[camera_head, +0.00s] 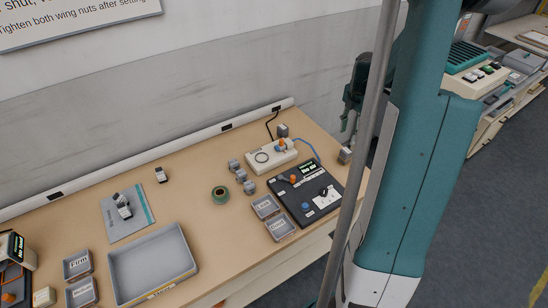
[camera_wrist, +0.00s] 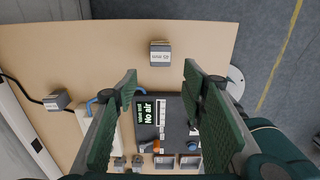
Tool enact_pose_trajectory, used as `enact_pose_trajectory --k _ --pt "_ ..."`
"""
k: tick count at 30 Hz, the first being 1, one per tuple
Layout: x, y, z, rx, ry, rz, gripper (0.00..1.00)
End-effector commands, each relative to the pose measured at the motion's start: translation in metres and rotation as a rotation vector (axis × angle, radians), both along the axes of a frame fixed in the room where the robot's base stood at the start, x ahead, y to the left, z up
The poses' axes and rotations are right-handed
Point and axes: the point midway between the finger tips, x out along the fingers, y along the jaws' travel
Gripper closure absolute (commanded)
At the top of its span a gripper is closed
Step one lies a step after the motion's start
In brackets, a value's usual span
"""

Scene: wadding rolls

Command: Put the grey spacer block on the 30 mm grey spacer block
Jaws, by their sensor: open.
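Several small grey blocks with white labels are in view; the labels are too small to read, so I cannot tell which is the 30 mm one. One grey block (camera_head: 345,155) sits near the table's right edge; it also shows in the wrist view (camera_wrist: 160,53), ahead of my fingers. Another grey block (camera_head: 283,130) stands at the back by a black cable, and shows at left in the wrist view (camera_wrist: 58,98). Another labelled block (camera_head: 161,175) stands alone at the back left. My gripper (camera_head: 350,122) is open and empty, above the table's right end, partly hidden by my arm. Its fingers (camera_wrist: 158,115) are wide apart.
A dark panel (camera_head: 318,205) with a small screen lies below my gripper, beside a pale box (camera_head: 268,157) with a blue hose. Small grey pieces (camera_head: 241,176), a green tape roll (camera_head: 220,194), grey bins (camera_head: 265,207) and a large tray (camera_head: 118,284) stand leftward.

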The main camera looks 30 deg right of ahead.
Motion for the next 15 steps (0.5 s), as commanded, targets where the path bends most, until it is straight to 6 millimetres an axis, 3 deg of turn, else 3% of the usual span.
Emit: enact_pose_trajectory --k 8,15 --pt "0.009 0.029 0.021 -0.017 -0.020 -0.065 0.59" --pt "0.022 0.081 0.056 -0.043 -0.067 -0.195 0.59"
